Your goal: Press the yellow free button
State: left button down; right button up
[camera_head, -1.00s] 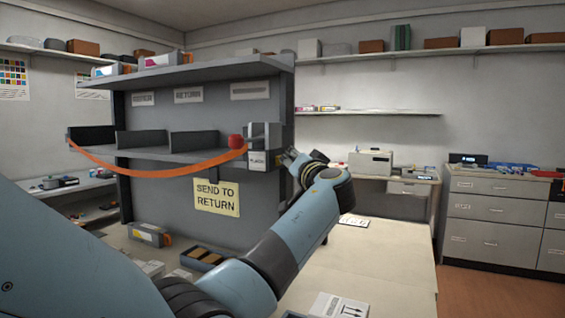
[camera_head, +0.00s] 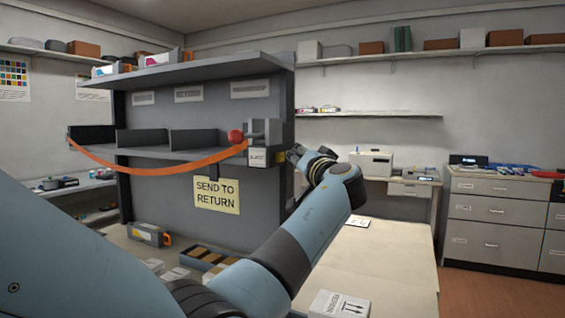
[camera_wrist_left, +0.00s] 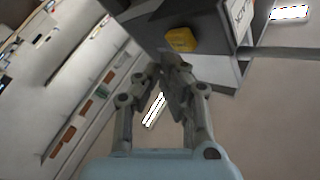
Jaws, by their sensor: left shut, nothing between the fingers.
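The yellow button (camera_wrist_left: 181,39) shows in the left wrist view on the side face of a grey box (camera_wrist_left: 207,22), just beyond my fingertips. My left gripper (camera_head: 292,152) is beside the box's right side. In the left wrist view my left gripper (camera_wrist_left: 165,70) is shut and empty, its tips a little below the button in the picture. I cannot tell whether they touch the box. My right gripper is not in view.
An orange strap (camera_head: 160,172) hangs across the rack front to a red ball (camera_head: 235,136) beside the box. A yellow sign (camera_head: 217,195) hangs below the shelf. Cartridges and boxes lie on the table (camera_head: 385,265), whose right part is mostly clear.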

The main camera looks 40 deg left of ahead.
pick_arm(q)
jog(key=d+b, duration=0.2)
jog(key=w+d+b, duration=0.1)
jog(key=d, duration=0.2)
jog(key=shift+w+b, duration=0.1)
jog(key=shift+b, duration=0.25)
dwell(0.7)
